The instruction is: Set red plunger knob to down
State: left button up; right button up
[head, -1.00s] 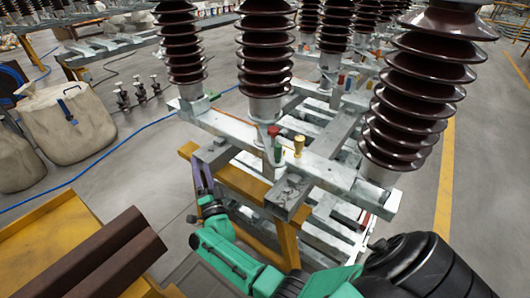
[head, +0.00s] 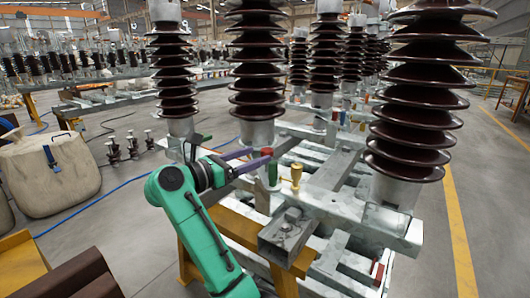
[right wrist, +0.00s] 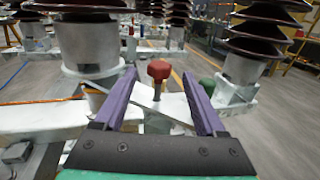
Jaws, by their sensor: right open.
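The red plunger knob (right wrist: 158,70) stands on a short stem above the grey steel beam. Its stem shows below the head in the right wrist view. In the head view the red knob (head: 266,152) is partly hidden at my right gripper's fingertips. My right gripper (head: 260,156) is open, with purple fingers reaching right toward the knob. In the right wrist view the knob appears in the gap between the fingertips (right wrist: 159,76); I cannot tell whether it is between or just beyond them. My left gripper is not in view.
A green knob (head: 272,173) and a gold plunger (head: 296,175) stand close by on the beam; the green knob (right wrist: 208,87) also shows in the right wrist view. Tall brown insulators (head: 255,75) rise around the beam. A yellow frame (head: 235,225) stands below my right arm.

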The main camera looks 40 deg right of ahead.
aim_at(262, 153)
jog(key=d, duration=0.5)
jog(key=shift+w, duration=0.1)
grip_shut()
dwell(1.2)
